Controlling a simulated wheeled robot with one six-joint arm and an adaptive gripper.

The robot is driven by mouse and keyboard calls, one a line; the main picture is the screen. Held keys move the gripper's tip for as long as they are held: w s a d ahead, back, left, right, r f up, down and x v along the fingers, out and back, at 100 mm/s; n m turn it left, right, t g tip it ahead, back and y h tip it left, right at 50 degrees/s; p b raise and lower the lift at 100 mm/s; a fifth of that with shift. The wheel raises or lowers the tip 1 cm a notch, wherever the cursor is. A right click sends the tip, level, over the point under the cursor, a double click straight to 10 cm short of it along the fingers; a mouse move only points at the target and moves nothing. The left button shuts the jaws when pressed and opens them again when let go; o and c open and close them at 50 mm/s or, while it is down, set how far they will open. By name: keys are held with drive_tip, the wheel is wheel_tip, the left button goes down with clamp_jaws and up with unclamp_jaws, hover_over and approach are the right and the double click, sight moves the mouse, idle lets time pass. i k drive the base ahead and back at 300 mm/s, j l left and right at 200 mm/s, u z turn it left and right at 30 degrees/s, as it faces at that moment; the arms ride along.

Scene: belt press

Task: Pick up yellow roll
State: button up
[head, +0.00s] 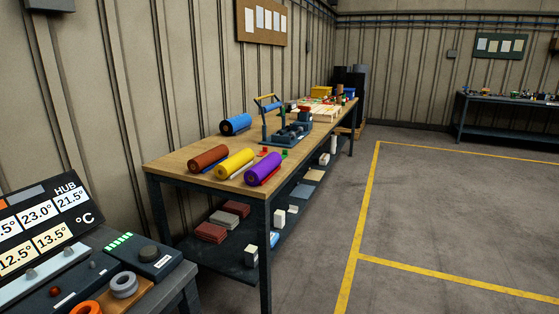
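The yellow roll (235,163) lies on its side on the near end of the long wooden-topped workbench (166,169). It lies between a brown-orange roll (208,158) on its left and a purple roll (262,168) on its right. Its dark core end faces toward the near side. My gripper and arm do not show in this view.
A blue roll (236,124) and a dark press with a yellow handle (290,132) stand farther back on the bench. A console with a temperature display (45,228) is at the lower left. The yellow-lined floor (450,215) to the right is clear.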

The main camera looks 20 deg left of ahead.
sight(225, 169)
drive_tip(key=i+u, duration=0.25)
drive_tip(key=i, duration=0.45)
drive_tip(key=i+l+u, duration=0.25)
drive_tip(key=i, duration=0.45)
drive_tip(key=i+j+u, duration=0.1)
drive_tip(key=i+u, duration=0.6)
drive_tip(key=u, duration=0.15)
drive_tip(key=i+l+u, duration=0.15)
drive_tip(key=i+u, duration=0.25)
drive_tip(key=i+l+u, duration=0.2)
drive_tip(key=u, duration=0.25)
